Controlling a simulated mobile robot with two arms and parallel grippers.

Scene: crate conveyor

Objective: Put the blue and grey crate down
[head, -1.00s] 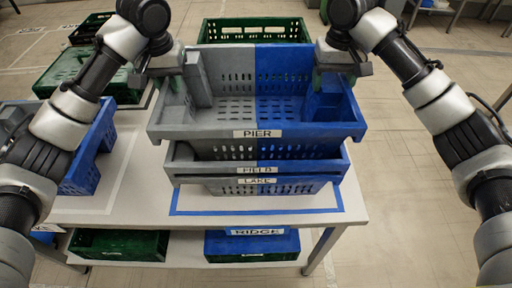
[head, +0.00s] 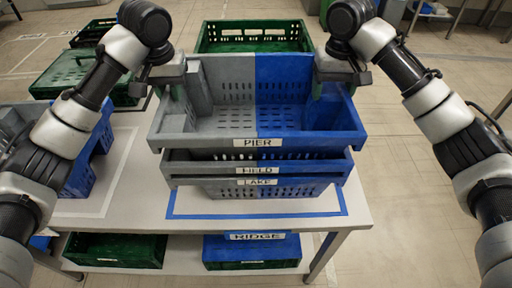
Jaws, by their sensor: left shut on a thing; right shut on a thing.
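The blue and grey crate labelled PIER (head: 205,140) is level above a stack of two similar crates, FIELD (head: 210,180) and LAKE (head: 285,191). Its base sits down inside FIELD's rim, with a narrow dark gap between the two rims; I cannot tell if it bears on FIELD. My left gripper (head: 176,88) is shut on the grey side wall of PIER. My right gripper (head: 318,86) is shut on the blue side wall. The fingertips are partly hidden by the walls. PIER looks empty.
The stack stands inside a blue taped outline (head: 255,215) on the white table (head: 125,195). Another blue and grey crate (head: 88,165) stands at the left. A green crate (head: 255,42) is behind. The lower shelf holds a green crate (head: 115,250) and a blue-topped RIDGE crate (head: 250,248).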

